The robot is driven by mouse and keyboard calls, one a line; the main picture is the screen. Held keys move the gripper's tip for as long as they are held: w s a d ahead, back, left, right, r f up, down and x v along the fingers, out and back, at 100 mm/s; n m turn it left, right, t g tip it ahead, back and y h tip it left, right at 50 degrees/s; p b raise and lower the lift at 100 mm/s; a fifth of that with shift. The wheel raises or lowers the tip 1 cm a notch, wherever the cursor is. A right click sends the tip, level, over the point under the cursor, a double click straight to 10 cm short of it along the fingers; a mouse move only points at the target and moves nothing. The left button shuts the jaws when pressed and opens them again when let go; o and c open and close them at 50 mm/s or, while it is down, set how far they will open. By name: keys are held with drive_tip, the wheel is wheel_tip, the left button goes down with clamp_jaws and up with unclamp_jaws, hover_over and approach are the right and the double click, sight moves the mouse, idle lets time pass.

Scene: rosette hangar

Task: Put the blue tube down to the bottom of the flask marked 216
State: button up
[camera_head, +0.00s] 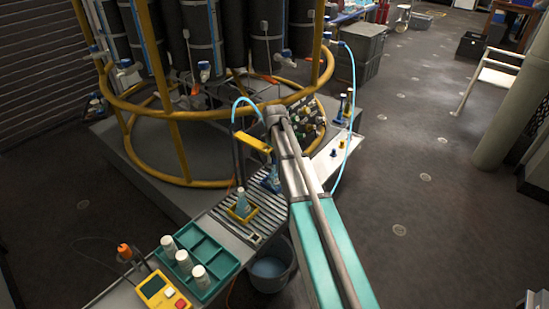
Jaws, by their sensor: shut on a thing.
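The light blue tube (238,104) arcs beside the end of my arm, its near end going down at the dark parts of my gripper (239,172). My gripper points down above a small pale blue flask (242,205), which stands upright in a yellow holder. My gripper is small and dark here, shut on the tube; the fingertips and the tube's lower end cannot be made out. I cannot tell whether the tube is inside the flask mouth. A second, darker blue flask (272,180) is partly behind my arm. No flask number is legible.
The flasks stand on a grey slatted conveyor (220,221). A yellow ring frame (178,115) rises behind. A light blue hose (361,100) loops right of my arm.

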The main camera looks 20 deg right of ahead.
drive_tip(key=o, duration=1)
drive_tip(key=o, duration=0.3)
drive_tip(key=shift+r, duration=0.25)
drive_tip(key=shift+r+p, duration=2.8)
drive_tip(key=shift+p, duration=0.2)
